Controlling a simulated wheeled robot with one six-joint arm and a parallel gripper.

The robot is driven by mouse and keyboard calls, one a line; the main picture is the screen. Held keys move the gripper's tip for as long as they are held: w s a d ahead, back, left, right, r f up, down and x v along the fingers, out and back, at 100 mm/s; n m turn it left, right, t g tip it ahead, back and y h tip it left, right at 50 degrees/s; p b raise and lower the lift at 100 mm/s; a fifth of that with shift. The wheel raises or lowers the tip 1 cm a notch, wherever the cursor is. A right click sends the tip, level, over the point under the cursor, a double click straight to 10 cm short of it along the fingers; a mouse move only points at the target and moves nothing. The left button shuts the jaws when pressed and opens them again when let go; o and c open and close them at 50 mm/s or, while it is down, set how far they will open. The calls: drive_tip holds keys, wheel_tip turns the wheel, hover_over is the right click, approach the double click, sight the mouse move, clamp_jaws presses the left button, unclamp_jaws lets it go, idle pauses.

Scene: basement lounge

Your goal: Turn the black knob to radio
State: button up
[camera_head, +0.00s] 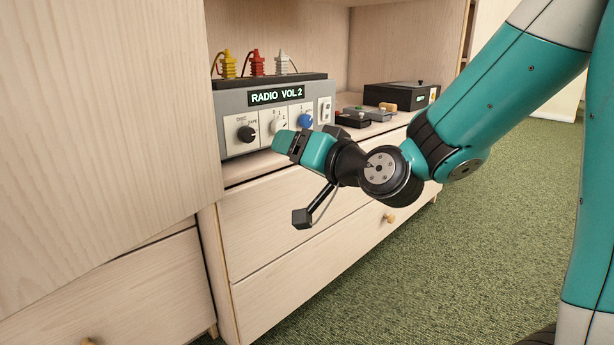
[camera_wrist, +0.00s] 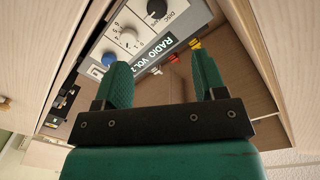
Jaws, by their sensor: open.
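The black knob (camera_head: 246,133) is the leftmost of three knobs on the front of a grey audio unit (camera_head: 236,104). Labels DISC and TAPE show around it; its exact pointer direction is too small to tell. The unit's display (camera_head: 276,96) reads RADIO VOL 2. My gripper (camera_head: 288,143) is open and empty in front of the unit, to the right of the black knob and apart from it. In the wrist view the black knob (camera_wrist: 157,8) is at the top edge, beyond the two teal fingers of my gripper (camera_wrist: 163,75), with nothing between them.
A white knob (camera_head: 278,125) and a blue knob (camera_head: 305,120) sit right of the black one. Yellow, red and white plugs stand on the unit. Drawers (camera_head: 290,220) lie below.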

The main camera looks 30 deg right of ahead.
drive_tip(key=shift+b+v, duration=1.05)
drive_tip(key=shift+b, duration=0.3)
drive_tip(key=s+a+r+n+g+y+p, duration=0.2)
drive_tip(key=s+a+r+n+g+p, duration=0.25)
drive_tip(key=s+a+g+p, duration=0.6)
drive_tip(key=s+d+r+n+g+h+p, duration=0.1)
drive_tip(key=s+r+n+g+p, duration=0.2)
drive_tip(key=s+p, duration=0.35)
drive_tip(key=s+d+r+n+g+h+p, duration=0.1)
drive_tip(key=s+r+n+g+h+p, duration=0.2)
drive_tip(key=s+p, duration=0.35)
wheel_tip(320, 180, up, 36)
drive_tip(key=w+y+p, duration=0.1)
drive_tip(key=p, duration=3.4)
drive_tip(key=shift+a, duration=0.2)
